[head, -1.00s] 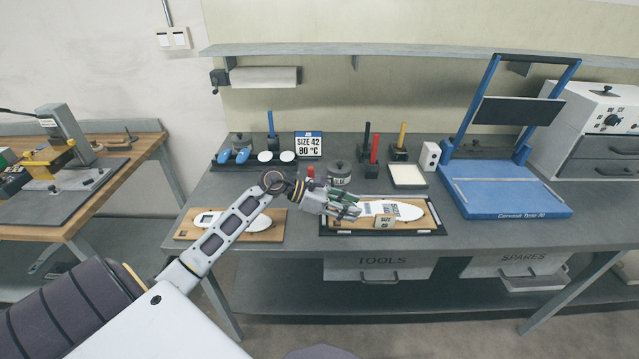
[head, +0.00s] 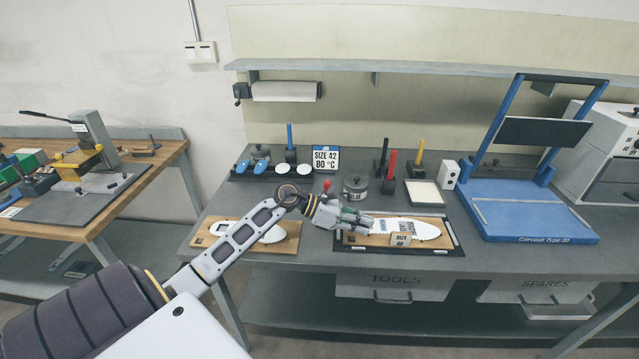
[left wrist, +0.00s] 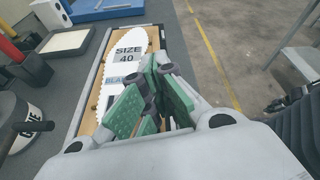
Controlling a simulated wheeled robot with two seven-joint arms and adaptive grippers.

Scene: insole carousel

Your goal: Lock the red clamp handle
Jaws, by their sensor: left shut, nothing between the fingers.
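A small red upright handle (head: 327,186) shows just behind my left wrist in the head view. Its base is hidden by my arm, and I cannot tell whether it is the clamp handle or whether it is locked. My left gripper (head: 368,220) is shut and empty over the left part of a framed board (head: 455,247). A white size 40 insole (head: 420,230) lies on that board, just right of my fingertips. In the left wrist view my green-padded fingers (left wrist: 155,95) are over the insole (left wrist: 125,60). My right gripper is not in view.
A grey jar (head: 355,187) stands behind the gripper. Behind it are a red post (head: 391,165) and a white tray (head: 424,193). A wooden board (head: 285,246) lies left, under my forearm. A blue press (head: 520,215) stands right. Another bench (head: 150,180) is at far left.

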